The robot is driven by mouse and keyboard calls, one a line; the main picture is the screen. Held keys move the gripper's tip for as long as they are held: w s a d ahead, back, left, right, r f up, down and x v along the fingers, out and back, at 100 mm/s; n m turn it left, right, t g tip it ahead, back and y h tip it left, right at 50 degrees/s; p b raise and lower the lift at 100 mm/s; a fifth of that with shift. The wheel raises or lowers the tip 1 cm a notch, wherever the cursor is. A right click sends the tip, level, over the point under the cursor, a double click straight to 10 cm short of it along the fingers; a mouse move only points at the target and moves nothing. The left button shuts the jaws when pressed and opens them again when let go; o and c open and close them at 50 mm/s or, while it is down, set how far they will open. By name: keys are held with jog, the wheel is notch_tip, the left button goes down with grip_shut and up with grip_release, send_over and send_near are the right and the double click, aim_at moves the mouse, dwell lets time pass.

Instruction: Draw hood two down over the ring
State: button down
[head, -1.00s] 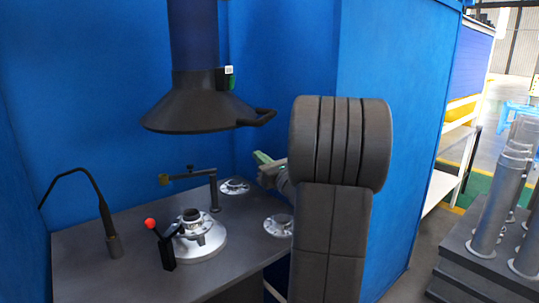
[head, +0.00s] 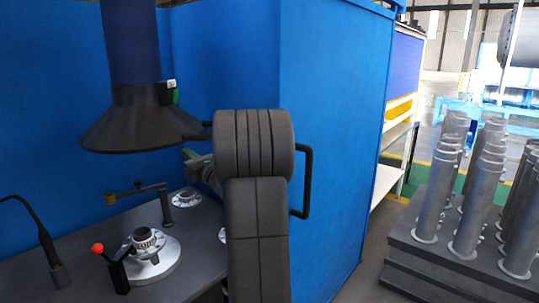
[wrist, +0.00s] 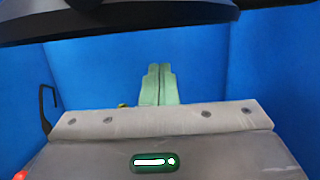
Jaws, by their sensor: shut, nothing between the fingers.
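One hood (head: 135,125) is in view, a black cone under a blue duct, with a dark handle (head: 198,133) on its right side. It hangs well above the bench. The metal ring (head: 148,258), a flanged round piece with a dark bore, sits on the bench below. My gripper shows green in the head view (head: 190,155), mostly hidden behind my arm, near and below the handle. In the wrist view my gripper's green fingers (wrist: 159,80) are together and empty, and the hood's dark rim (wrist: 120,25) crosses the top.
A red-knobbed lever (head: 112,262) stands left of the ring, and a bent post (head: 150,190) behind it. A thin gooseneck (head: 45,245) is at far left. Blue walls (head: 320,100) enclose the bench. Grey cylinders (head: 470,200) stand on a dark platform at right.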

notch_tip(320, 180, up, 3)
jog(key=shift+r+p, duration=0.1)
jog(key=shift+p, duration=0.9)
jog(key=shift+d+r, duration=0.1)
